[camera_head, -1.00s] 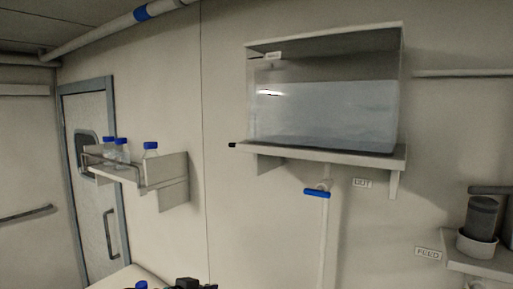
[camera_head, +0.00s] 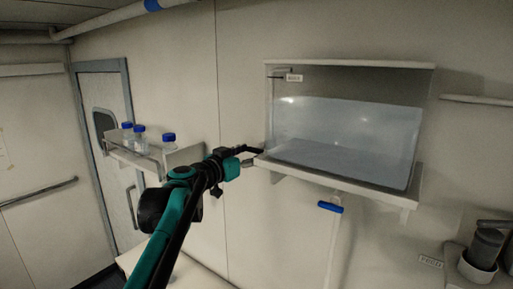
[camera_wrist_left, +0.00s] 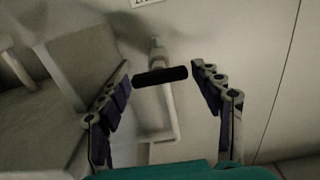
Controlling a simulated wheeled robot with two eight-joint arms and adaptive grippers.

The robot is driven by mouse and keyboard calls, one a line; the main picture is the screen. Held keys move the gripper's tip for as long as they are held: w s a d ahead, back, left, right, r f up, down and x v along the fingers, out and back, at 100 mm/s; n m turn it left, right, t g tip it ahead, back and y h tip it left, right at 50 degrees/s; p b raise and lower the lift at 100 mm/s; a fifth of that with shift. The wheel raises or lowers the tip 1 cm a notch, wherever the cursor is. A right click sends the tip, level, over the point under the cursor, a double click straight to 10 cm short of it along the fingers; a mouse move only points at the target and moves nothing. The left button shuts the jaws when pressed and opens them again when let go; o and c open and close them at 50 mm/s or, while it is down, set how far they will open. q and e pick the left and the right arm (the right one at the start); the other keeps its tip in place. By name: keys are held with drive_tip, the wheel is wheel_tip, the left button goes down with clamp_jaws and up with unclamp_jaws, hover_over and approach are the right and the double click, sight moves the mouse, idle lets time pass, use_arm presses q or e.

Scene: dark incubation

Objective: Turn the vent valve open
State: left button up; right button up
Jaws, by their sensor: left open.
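A valve with a dark bar handle (camera_wrist_left: 161,76) on a pale pipe shows in the left wrist view. The handle lies nearly level, slightly tilted, across the pipe. My left gripper (camera_wrist_left: 161,66) is open, with one finger on each side of the handle and gaps at both ends. In the head view my left gripper (camera_head: 257,156) is at the left end of the tank shelf and hides the valve there. A label above the handle is cut off by the wrist frame. My right gripper is not in view.
A clear water tank (camera_head: 345,135) stands on a wall shelf (camera_head: 360,190). A blue-handled valve (camera_head: 330,207) sits below it. A side shelf (camera_head: 185,158) with blue-capped bottles (camera_head: 139,137) is close behind my left arm. A grey cylinder (camera_head: 486,250) stands at the right.

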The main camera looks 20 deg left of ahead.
use_arm(q)
drive_tip(key=shift+x, duration=0.85)
drive_tip(key=shift+s, duration=0.1)
drive_tip(key=c, duration=0.9)
